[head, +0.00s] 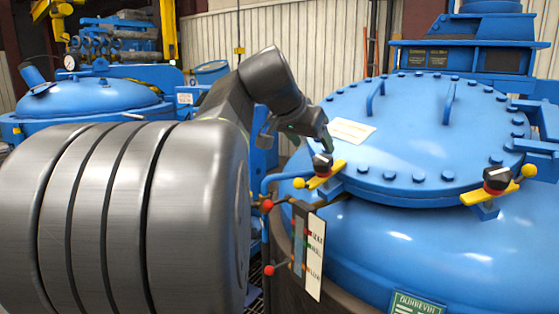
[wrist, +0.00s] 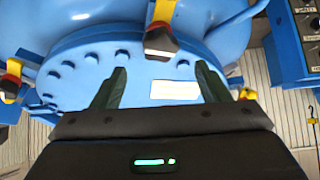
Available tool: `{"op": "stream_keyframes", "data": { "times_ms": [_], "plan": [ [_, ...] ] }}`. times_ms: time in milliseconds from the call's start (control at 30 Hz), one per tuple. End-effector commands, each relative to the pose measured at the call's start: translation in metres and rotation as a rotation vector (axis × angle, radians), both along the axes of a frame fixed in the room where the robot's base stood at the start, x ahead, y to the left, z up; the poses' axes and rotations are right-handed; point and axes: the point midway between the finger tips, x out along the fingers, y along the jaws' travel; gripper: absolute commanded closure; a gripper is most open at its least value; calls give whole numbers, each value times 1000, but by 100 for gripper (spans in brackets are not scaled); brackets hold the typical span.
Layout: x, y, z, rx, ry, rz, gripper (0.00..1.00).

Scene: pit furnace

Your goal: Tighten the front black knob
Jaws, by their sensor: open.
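A black knob (head: 322,161) with a red collar sits on a yellow clamp (head: 324,176) at the near left rim of the blue furnace lid (head: 420,130). A similar black knob (head: 497,178) sits on another yellow clamp at the right rim. I cannot tell for sure which one counts as the front knob. My gripper (head: 322,142) is just above the left knob, fingers pointing down. In the wrist view my gripper (wrist: 160,75) is open, with nothing between its two dark green fingers. A black knob (wrist: 160,40) lies just beyond the fingertips, roughly centred between them.
Two raised handles (head: 375,97) and a white label (head: 351,131) are on the lid. Bolts ring its rim. A lever panel (head: 308,250) with red-ended levers stands left of the furnace. A second blue vessel (head: 90,98) is at the back left.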

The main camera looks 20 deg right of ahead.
Motion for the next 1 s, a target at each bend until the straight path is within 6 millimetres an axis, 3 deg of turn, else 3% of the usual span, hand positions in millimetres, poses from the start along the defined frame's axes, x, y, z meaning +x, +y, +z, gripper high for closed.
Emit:
{"op": "stream_keyframes", "data": {
  "times_ms": [200,400,833,867,1000],
  "plan": [
    [20,-27,-34,0,5,-2,31],
    [33,-43,-54,0,3,0,31],
    [37,-49,-62,0,1,1,31],
    [37,-49,-62,0,1,1,33],
    [37,-49,-62,0,1,1,61]
  ]
}}
